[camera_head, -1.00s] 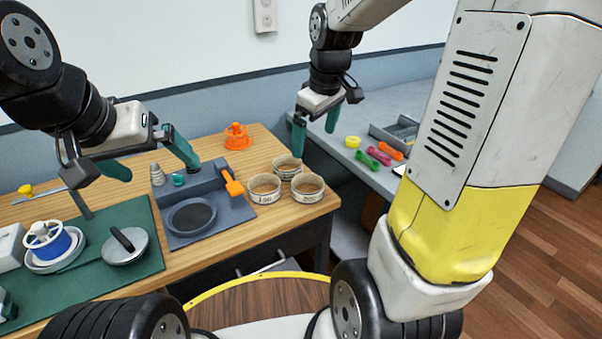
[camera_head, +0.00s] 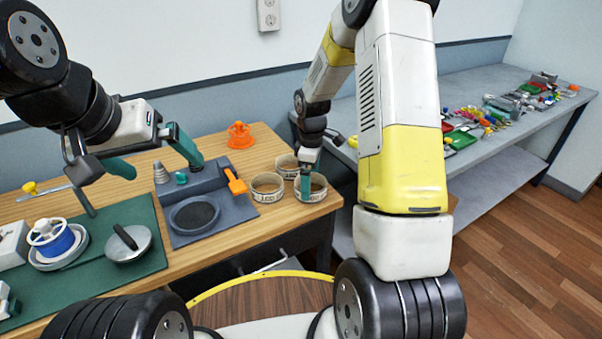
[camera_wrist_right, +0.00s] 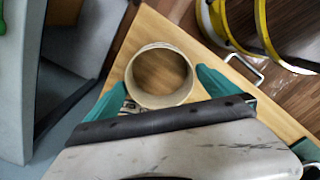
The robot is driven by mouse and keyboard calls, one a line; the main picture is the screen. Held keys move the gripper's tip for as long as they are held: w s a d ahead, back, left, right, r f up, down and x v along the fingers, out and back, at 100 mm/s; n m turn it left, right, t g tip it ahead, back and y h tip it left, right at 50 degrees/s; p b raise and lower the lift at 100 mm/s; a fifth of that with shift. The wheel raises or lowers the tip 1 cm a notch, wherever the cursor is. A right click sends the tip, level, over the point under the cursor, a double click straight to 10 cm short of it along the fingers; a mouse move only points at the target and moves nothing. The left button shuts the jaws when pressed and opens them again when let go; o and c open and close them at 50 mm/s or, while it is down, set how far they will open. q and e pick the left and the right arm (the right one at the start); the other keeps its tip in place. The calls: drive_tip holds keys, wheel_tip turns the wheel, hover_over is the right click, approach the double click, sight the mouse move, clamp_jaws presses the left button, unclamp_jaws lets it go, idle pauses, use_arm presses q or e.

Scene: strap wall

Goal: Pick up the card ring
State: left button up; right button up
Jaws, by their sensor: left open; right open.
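Three beige card rings with printed labels stand at the right end of the wooden table: one in front at right (camera_head: 321,194), one at left (camera_head: 267,188), one behind (camera_head: 284,162). My right gripper (camera_head: 306,186) points down at the front right ring, hiding part of it. In the right wrist view this ring (camera_wrist_right: 134,91) sits between the two green fingers of my right gripper (camera_wrist_right: 163,78). The fingers are open, one on each side; I cannot tell if they touch it. My left gripper (camera_head: 166,170) is open and empty above the table's left part.
A grey tray (camera_head: 215,222) with an orange-handled tool (camera_head: 236,181) lies left of the rings. An orange part (camera_head: 240,135) stands behind. A grey bench (camera_head: 480,183) holds many small items.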

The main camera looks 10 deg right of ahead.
drive_tip(key=shift+f, duration=0.9)
drive_tip(key=shift+c, duration=0.4)
drive_tip(key=c, duration=1)
drive_tip(key=shift+r, duration=0.1)
